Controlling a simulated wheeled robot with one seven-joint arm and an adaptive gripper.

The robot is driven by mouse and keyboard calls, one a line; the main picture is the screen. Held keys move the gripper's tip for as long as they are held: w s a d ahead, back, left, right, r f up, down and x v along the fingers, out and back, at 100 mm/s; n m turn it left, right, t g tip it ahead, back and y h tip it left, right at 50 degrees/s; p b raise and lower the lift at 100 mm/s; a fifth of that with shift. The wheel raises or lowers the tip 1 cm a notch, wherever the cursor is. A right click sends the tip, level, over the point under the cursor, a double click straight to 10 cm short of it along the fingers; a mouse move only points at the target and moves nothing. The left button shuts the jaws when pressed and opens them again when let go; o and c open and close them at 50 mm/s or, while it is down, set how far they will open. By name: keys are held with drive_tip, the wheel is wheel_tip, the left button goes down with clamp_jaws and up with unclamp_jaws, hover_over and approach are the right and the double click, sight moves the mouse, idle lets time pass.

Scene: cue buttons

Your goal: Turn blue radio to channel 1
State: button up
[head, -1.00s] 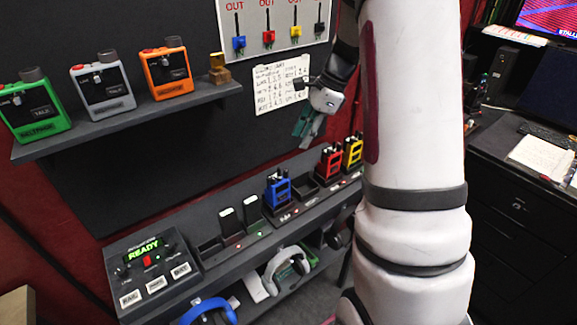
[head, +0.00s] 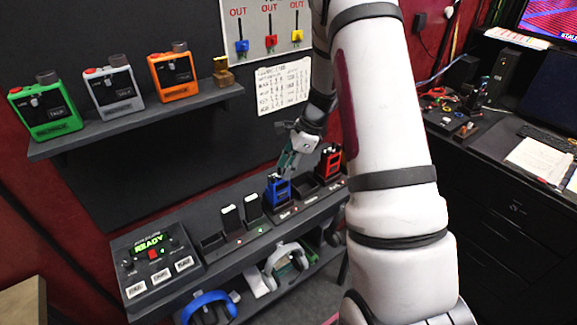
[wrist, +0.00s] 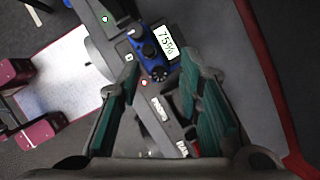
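The blue radio (head: 278,190) stands upright in a slot of the grey charging shelf. In the wrist view the blue radio (wrist: 152,48) is seen from above, with dark knobs on top and a white display reading about "75%". My gripper (head: 287,162) is just above the radio in the head view. In the wrist view my gripper (wrist: 163,85) has its two green-padded fingers spread apart with nothing between them. The radio lies beyond the fingertips. The channel setting on the knob is too small to read.
A red radio (head: 329,163) stands in the shelf right of the blue one. The control box (head: 154,252) with a "READY" display sits at the shelf's left end. Green, grey and orange packs stand on the upper shelf (head: 140,122). Headphones (head: 210,306) hang or lie below.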

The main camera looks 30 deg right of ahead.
clamp_jaws()
drive_tip(key=shift+w+f+n+g+b, duration=0.2)
drive_tip(key=shift+n+g+b, duration=0.2)
drive_tip(key=shift+n+b, duration=0.45)
drive_tip(key=shift+r+n+g+b, duration=0.1)
drive_tip(key=shift+n+g+b, duration=0.3)
drive_tip(key=shift+n, duration=0.55)
drive_tip(key=shift+s+r+n, duration=0.1)
drive_tip(key=shift+n, duration=0.2)
drive_tip(key=shift+y, duration=0.3)
unclamp_jaws()
drive_tip(key=shift+d+r, duration=0.1)
drive_tip(key=shift+r, duration=0.05)
drive_tip(key=v, duration=1.1)
drive_tip(key=shift+r, duration=0.35)
